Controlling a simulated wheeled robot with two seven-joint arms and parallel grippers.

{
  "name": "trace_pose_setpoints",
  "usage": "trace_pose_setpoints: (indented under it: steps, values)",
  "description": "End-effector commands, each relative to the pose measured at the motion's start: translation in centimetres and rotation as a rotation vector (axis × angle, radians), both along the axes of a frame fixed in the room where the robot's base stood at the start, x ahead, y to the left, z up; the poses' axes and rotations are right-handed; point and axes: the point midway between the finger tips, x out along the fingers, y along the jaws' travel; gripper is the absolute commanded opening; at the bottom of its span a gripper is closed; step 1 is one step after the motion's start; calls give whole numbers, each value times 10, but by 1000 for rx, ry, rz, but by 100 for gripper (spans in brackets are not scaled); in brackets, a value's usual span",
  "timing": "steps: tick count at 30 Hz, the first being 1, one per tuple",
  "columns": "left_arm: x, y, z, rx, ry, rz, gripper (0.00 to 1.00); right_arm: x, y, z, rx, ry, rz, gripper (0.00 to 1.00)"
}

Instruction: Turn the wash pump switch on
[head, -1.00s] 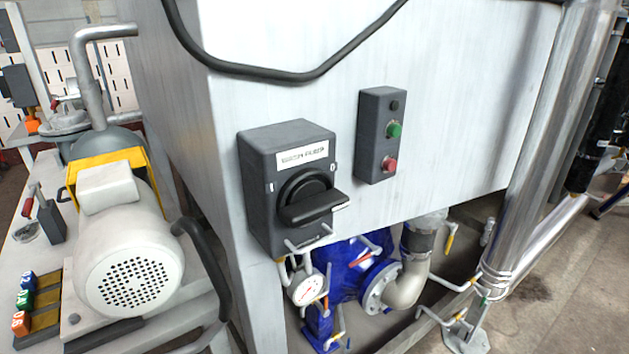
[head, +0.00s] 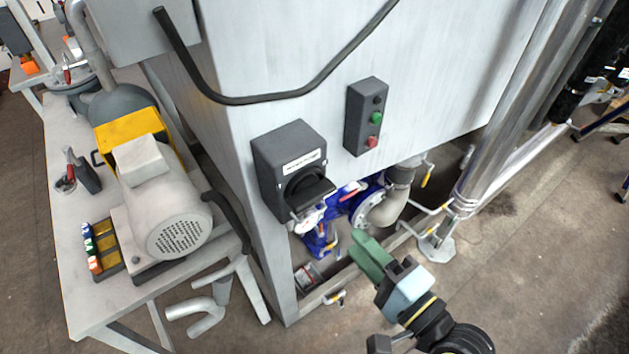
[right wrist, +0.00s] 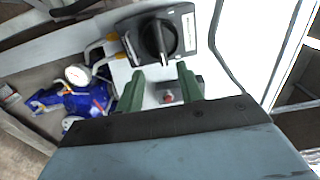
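The wash pump switch is a dark grey box (head: 272,160) with a white label and a black rotary handle (head: 312,192). It is mounted low on the left of the white tank wall in the head view. In the right wrist view the switch box (right wrist: 186,20) is at top centre, and its handle (right wrist: 162,40) points up and down the picture. My right gripper (head: 365,245) has green fingers and is below and to the right of the switch, apart from it. In the right wrist view the fingers of my right gripper (right wrist: 160,78) are spread, with no object held. My left gripper is out of view.
A grey button box (head: 365,100) with green and red buttons is right of the switch. Blue valve piping (head: 355,207) is under the tank, and a black cable (head: 260,99) hangs above. A motor (head: 160,200) stands on the left table. Open floor is at lower right.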

Motion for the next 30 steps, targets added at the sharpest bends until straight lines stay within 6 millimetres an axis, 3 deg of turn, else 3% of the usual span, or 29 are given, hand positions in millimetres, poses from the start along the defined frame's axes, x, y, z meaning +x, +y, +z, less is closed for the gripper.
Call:
trace_pose_setpoints:
  steps: [5, 18, 24, 30]
  values:
    - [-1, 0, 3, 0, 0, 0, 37, 17, 12, 2, 9, -4, -3, 37]
    - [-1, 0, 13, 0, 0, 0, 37, 88, 64, 2, 5, -3, 0, 37]
    - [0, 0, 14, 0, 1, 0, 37, 104, 75, 1, 2, -2, -1, 37]
    - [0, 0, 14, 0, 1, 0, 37, 107, 78, 0, 2, -1, -1, 37]
